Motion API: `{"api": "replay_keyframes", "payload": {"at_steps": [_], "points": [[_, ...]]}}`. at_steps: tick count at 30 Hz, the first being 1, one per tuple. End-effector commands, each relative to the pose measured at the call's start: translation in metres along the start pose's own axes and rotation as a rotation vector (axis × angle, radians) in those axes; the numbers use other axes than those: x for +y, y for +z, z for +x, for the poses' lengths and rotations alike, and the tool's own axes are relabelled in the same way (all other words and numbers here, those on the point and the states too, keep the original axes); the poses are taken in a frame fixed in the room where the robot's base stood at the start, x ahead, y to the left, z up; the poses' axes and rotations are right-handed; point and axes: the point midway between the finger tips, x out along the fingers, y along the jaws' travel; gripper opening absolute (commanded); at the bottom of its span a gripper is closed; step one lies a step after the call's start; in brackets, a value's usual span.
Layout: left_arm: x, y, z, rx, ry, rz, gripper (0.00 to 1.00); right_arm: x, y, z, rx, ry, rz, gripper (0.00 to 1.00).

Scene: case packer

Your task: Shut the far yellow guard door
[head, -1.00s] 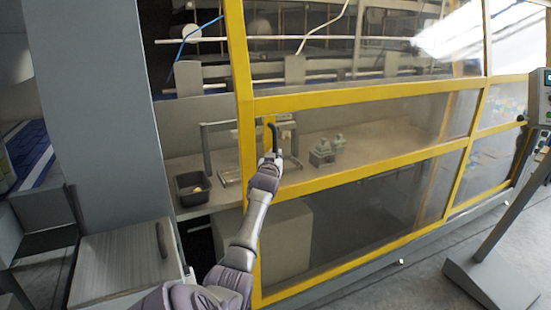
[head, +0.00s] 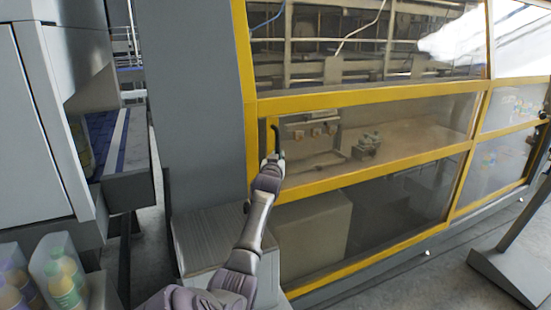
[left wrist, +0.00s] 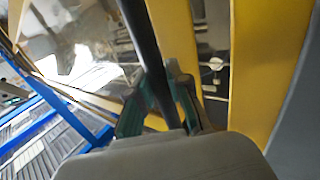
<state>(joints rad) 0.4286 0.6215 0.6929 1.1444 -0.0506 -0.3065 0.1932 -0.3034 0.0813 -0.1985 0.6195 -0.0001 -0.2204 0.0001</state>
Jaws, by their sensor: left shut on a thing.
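The yellow guard door (head: 360,99) has clear panels and fills the middle of the head view. Its left upright stands against the grey post (head: 200,100), with no gap visible between them in this view. A dark bar handle (head: 275,138) sits on the door's left side. My left gripper (head: 272,166) is shut on the handle. In the left wrist view the dark handle (left wrist: 140,30) runs between the greenish fingers of my left gripper (left wrist: 160,100), beside the yellow frame (left wrist: 268,60). My right gripper is out of view.
Another yellow-framed panel (head: 493,150) stands to the right. A grey stand (head: 510,240) is at the right edge. Bottles in clear packs (head: 60,275) are at lower left. Bare floor lies in front of the machine at lower right.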

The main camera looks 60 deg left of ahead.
Motion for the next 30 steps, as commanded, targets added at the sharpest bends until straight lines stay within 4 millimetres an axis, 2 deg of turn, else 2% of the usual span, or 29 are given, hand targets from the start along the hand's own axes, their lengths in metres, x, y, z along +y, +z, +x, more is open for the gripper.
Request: {"api": "replay_keyframes", "payload": {"at_steps": [13,14,18,30], "points": [[-0.0022,-0.0021,0.0000,0.005,-0.003,0.002,0.00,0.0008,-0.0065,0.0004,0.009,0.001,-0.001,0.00],[-0.0023,-0.0020,0.0000,0.005,-0.003,0.002,0.20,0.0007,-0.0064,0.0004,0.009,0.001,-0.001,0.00],[-0.0019,-0.0017,0.0000,0.005,-0.003,0.002,0.43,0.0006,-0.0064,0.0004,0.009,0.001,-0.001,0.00],[-0.0002,-0.0005,-0.0043,0.003,0.000,0.001,0.43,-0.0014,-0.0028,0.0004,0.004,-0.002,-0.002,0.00]]}}
